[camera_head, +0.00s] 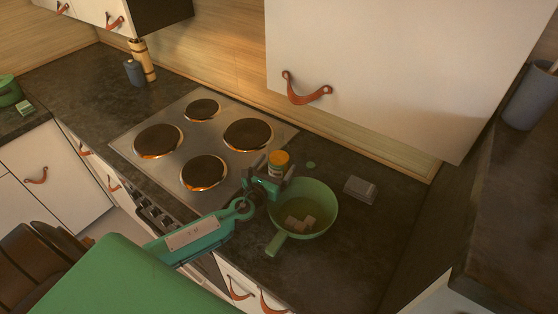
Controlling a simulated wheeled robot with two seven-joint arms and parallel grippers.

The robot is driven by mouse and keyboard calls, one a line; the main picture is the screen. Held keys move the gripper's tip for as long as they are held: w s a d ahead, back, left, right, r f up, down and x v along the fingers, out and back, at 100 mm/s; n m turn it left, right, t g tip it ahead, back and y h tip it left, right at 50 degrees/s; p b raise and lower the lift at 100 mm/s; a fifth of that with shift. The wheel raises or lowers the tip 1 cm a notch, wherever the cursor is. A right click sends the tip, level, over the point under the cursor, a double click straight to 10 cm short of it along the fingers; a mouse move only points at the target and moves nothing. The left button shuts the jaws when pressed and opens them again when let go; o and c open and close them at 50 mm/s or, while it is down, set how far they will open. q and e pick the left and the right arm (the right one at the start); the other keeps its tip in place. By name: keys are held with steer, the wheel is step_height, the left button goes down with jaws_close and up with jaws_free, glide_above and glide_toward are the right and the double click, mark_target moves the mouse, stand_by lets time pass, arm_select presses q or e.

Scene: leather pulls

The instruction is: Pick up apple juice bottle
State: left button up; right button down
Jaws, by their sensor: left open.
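A small bottle with an orange-yellow cap, which I take for the apple juice bottle (279,158), stands on the dark counter just right of the stove. Its lower part is hidden behind my left gripper (272,182). The gripper is open, its fingers pointing toward the bottle from the front. I cannot tell whether the bottle stands between the fingers or just beyond them. My right gripper is not in view.
A green pan (318,205) holding several pale pieces sits close right of my gripper. A grey box (360,190) lies further right. The stove (183,190) with several burners is to the left. A white wall cabinet (400,70) overhangs the back counter.

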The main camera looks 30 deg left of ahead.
arm_select(q)
steer(key=w, duration=0.1)
steer(key=w+p, duration=0.1)
steer(key=w, duration=0.2)
steer(key=shift+w+r+p, duration=0.2)
steer(key=shift+r+p, duration=0.05)
steer(key=shift+p, duration=0.05)
steer(key=shift+w, duration=0.3)
steer(key=shift+a, duration=0.1)
steer(key=c, duration=1.5)
steer(key=shift+r, duration=0.1)
